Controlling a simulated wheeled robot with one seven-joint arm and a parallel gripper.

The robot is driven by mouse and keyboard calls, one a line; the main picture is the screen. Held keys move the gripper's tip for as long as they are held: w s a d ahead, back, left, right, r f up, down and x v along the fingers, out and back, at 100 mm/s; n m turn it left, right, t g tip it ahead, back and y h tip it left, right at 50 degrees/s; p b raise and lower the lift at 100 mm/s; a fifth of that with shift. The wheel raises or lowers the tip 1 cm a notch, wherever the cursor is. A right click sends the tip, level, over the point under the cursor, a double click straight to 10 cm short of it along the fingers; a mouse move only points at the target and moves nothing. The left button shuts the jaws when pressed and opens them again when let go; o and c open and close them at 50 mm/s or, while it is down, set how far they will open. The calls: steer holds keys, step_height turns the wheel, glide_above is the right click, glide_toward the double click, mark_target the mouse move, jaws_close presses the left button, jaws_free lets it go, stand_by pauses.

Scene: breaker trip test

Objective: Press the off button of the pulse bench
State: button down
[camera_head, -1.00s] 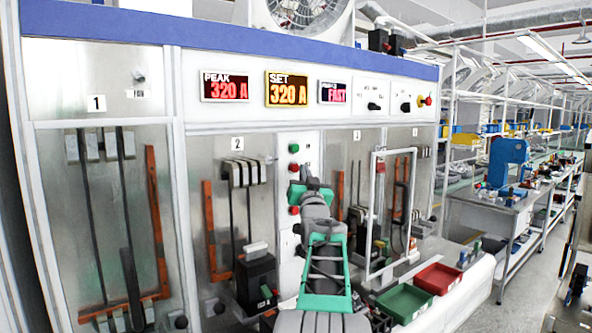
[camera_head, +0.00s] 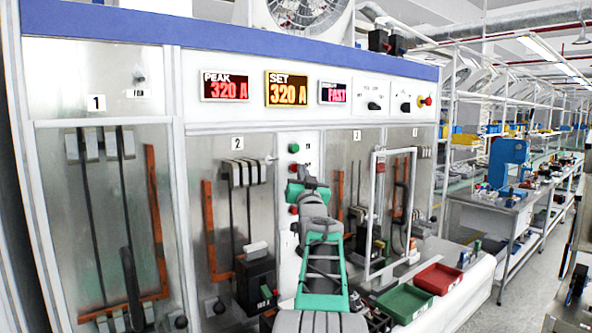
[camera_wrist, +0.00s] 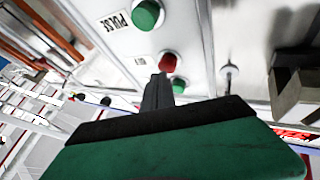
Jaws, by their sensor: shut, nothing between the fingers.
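The wrist view shows a panel with a "PULSE" label (camera_wrist: 115,21), a green button (camera_wrist: 147,15) beside it and a red button (camera_wrist: 167,62) further along. My gripper (camera_wrist: 160,78) is shut and empty, its dark fingertips pointing at the panel close beside that red button; contact cannot be told. In the head view my gripper (camera_head: 303,172) is in front of the narrow button column, which shows a green button (camera_head: 294,148), a red button (camera_head: 294,167) and a lower red one (camera_head: 294,210).
The displays above read "PEAK 320 A" (camera_head: 226,87), "SET 320 A" (camera_head: 288,89) and "FAST" (camera_head: 335,93). A black breaker (camera_head: 257,280) stands left of my arm. A clear guard frame (camera_head: 378,205) and green (camera_head: 404,303) and red (camera_head: 437,279) bins are to the right.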

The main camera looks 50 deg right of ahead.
steer(key=shift+w, duration=0.45)
stand_by(0.3)
stand_by(0.3)
steer(key=shift+s+a+b, duration=0.15)
steer(key=shift+s+b, duration=0.75)
steer(key=shift+b, duration=0.05)
steer(key=s+b, duration=0.2)
steer(key=s+a+b, duration=0.1)
steer(key=s+b, duration=0.1)
steer(key=s, duration=0.1)
stand_by(0.5)
